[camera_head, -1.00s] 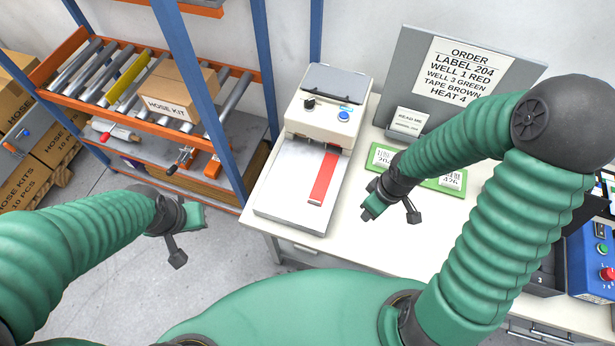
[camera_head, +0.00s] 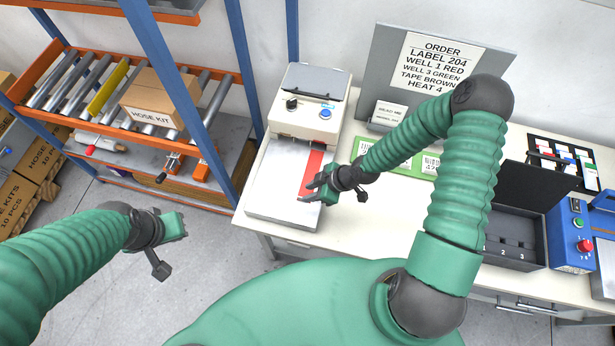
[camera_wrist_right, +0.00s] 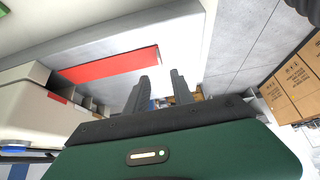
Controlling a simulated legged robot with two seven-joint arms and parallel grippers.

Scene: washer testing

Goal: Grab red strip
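The red strip (camera_head: 314,166) lies on the metal plate (camera_head: 268,190) in front of the white machine (camera_head: 306,108). In the head view its near end is partly hidden by my right gripper. My right gripper (camera_head: 307,192) is over the plate at the strip's near end. In the right wrist view the two fingers (camera_wrist_right: 158,95) stand apart with nothing between them, and the red strip (camera_wrist_right: 112,64) shows beyond and left of them. I cannot tell whether the fingers touch it. My left gripper (camera_head: 182,226) is over the floor, away from the table; its finger gap is unclear.
A green board (camera_head: 395,158) with labels and an order sign (camera_head: 440,62) stand behind my right forearm. A dark box (camera_head: 513,238) and a blue control box (camera_head: 570,236) are at the right. A roller rack (camera_head: 80,85) stands left of the table.

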